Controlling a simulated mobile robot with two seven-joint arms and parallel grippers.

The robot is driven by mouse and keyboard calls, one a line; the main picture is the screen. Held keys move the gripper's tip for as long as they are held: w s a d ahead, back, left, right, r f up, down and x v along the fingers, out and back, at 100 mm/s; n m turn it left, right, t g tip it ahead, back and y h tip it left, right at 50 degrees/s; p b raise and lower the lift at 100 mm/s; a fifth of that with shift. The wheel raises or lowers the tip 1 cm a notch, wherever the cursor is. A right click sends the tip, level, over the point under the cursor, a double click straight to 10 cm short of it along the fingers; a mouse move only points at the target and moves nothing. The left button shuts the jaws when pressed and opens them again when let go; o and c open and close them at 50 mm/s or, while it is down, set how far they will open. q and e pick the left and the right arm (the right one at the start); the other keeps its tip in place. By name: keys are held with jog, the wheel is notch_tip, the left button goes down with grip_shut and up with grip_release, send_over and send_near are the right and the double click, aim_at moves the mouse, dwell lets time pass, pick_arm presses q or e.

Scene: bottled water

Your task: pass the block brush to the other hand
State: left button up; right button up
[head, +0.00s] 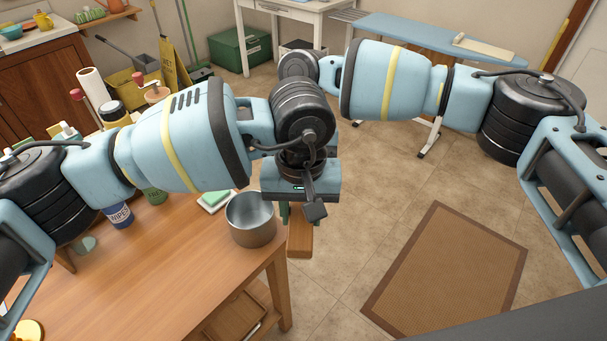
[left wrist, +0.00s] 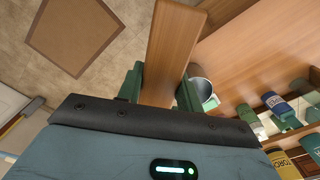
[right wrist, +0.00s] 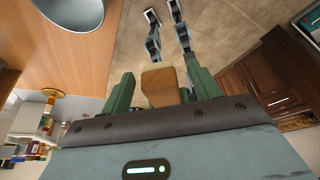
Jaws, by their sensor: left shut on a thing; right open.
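The block brush (head: 300,238) shows as a plain wooden block hanging below my left gripper (head: 300,212), past the table's corner; no bristles can be made out. In the left wrist view the block (left wrist: 172,45) runs up between the green fingers of my left gripper (left wrist: 160,88), which is shut on it. In the right wrist view the block's end (right wrist: 165,80) lies between the green fingers of my right gripper (right wrist: 160,77), which is open, with a gap visible at the left finger. In the head view my right gripper is hidden behind my left wrist.
A metal pot (head: 250,218) stands near the corner of the wooden table (head: 150,270), close to the block. A green-and-white sponge (head: 214,200) and bottles (head: 118,213) are behind it. A brown mat (head: 450,265) lies on open floor at right.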

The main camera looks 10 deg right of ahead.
jog(key=c, duration=1)
pick_arm(q)
jog(key=o, duration=1)
pick_arm(e)
jog(key=shift+c, duration=0.4)
